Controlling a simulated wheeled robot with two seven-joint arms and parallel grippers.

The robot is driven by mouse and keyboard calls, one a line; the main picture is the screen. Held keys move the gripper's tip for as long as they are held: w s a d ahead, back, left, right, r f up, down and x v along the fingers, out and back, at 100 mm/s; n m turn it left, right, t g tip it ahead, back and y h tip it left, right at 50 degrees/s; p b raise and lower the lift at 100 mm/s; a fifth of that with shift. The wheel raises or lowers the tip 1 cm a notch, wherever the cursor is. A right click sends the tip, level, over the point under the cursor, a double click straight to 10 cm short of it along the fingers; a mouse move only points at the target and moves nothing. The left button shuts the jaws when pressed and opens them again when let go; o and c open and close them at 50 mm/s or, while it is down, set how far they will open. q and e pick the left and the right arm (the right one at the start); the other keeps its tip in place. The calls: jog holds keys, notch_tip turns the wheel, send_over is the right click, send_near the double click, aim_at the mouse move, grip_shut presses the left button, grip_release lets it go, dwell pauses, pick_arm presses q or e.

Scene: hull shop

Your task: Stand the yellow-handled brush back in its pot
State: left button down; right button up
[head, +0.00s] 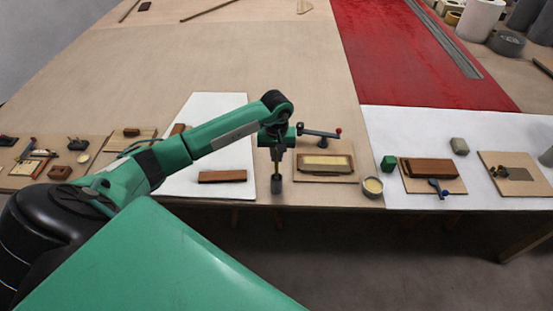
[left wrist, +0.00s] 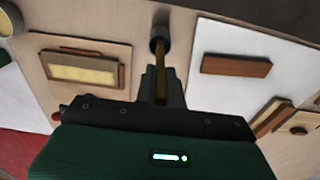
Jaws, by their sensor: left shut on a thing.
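My left gripper (head: 277,160) points down above the near edge of the bench. In the left wrist view its fingers are shut on a slim yellow-brown handle (left wrist: 161,62), the brush's. The handle runs from the fingers to a small dark grey pot (head: 276,184), also at the top of the left wrist view (left wrist: 160,38). The handle's far end meets the pot's mouth in that view; how deep it sits, and whether it touches the bottom, I cannot tell. The bristles are not visible. The pot looks upright. My right gripper is not in view.
Right of the pot is a board with a brown-framed cream block (head: 325,164), then a pot of cream stuff (head: 372,186) and a green block (head: 388,163). Left lies a brown bar (head: 222,176) on a white sheet (head: 215,135). The bench's front edge is just below the pot.

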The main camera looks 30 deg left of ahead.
aim_at(277, 175)
pick_arm(q)
notch_tip(277, 175, down, 2)
jog(key=shift+f+p, duration=0.25)
jog(key=shift+p, duration=0.15)
jog(key=shift+f, duration=0.35)
jog(key=shift+f+b, duration=0.2)
jog(key=shift+b, duration=0.1)
jog(key=c, duration=1.5)
grip_release()
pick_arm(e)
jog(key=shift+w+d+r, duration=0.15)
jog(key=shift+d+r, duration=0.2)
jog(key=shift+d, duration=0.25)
